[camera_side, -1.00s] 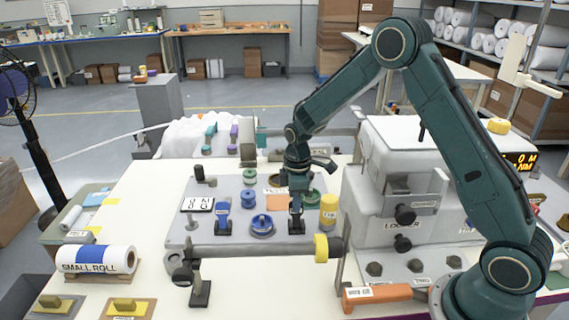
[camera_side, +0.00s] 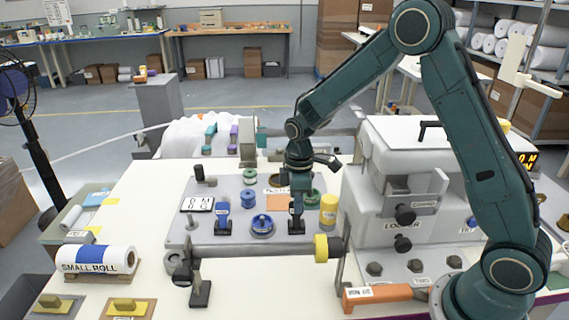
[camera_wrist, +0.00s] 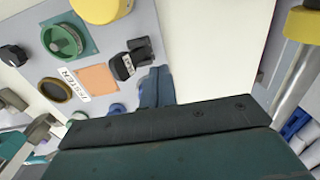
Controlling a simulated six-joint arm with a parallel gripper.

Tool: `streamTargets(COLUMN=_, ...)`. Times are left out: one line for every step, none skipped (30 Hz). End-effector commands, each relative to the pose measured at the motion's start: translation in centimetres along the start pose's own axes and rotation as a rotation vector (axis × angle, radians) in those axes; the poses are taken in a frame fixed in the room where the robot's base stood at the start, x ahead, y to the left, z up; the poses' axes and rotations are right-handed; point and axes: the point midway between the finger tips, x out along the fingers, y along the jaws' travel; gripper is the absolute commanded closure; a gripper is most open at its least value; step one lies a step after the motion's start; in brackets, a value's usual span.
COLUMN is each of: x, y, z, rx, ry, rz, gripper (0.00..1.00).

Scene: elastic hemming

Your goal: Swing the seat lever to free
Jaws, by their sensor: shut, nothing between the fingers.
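My gripper (camera_side: 298,204) points down over the grey board at mid-table, fingers shut and empty. In the wrist view, its fingertips (camera_wrist: 157,76) are right beside a small black lever-like block (camera_wrist: 124,66) with a white label. The label is too blurred to read surely, so I cannot tell whether this is the seat lever. Contact between fingers and block is also unclear. In the side view, the block's dark base (camera_side: 296,226) shows below the fingers. A similar blue-handled piece (camera_side: 222,217) stands further left on the board.
The grey board (camera_side: 240,239) holds a blue spool (camera_side: 262,226), green ring (camera_wrist: 64,40) and orange square (camera_wrist: 96,79). A yellow cylinder (camera_side: 328,207) stands close right of my gripper. Beyond it is the white machine (camera_side: 375,232). A yellow-capped roller (camera_side: 321,248) lies in front.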

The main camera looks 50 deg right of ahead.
Motion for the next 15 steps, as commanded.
streamTargets(x=-1.1, y=0.3, z=-0.1, rx=0.002, ry=0.004, rz=0.005, gripper=1.00)
streamTargets(x=-1.6, y=0.3, z=0.0, rx=0.002, ry=0.004, rz=0.004, gripper=1.00)
streamTargets(x=-2.3, y=0.4, z=0.0, rx=0.001, ry=0.004, rz=0.005, gripper=1.00)
streamTargets(x=-2.8, y=0.5, z=0.0, rx=0.001, ry=0.003, rz=0.004, gripper=1.00)
streamTargets(x=-3.3, y=0.5, z=-0.1, rx=0.001, ry=0.004, rz=0.005, gripper=1.00)
streamTargets(x=-4.0, y=0.6, z=0.0, rx=0.001, ry=0.003, rz=0.004, gripper=1.00)
streamTargets(x=-4.5, y=0.6, z=0.0, rx=0.001, ry=0.003, rz=0.004, gripper=1.00)
streamTargets(x=-5.0, y=0.7, z=0.0, rx=0.001, ry=0.003, rz=0.003, gripper=1.00)
streamTargets(x=-5.6, y=0.8, z=-0.1, rx=0.001, ry=0.004, rz=0.004, gripper=1.00)
streamTargets(x=-6.0, y=0.8, z=0.0, rx=0.001, ry=0.003, rz=0.003, gripper=1.00)
streamTargets(x=-6.4, y=0.8, z=0.0, rx=0.001, ry=0.003, rz=0.003, gripper=1.00)
streamTargets(x=-6.9, y=0.9, z=0.0, rx=0.001, ry=0.002, rz=0.002, gripper=1.00)
streamTargets(x=-7.2, y=0.9, z=0.0, rx=0.001, ry=0.002, rz=0.002, gripper=1.00)
streamTargets(x=-7.5, y=1.0, z=0.0, rx=0.001, ry=0.002, rz=0.003, gripper=1.00)
streamTargets(x=-7.9, y=1.0, z=0.0, rx=0.001, ry=0.002, rz=0.002, gripper=1.00)
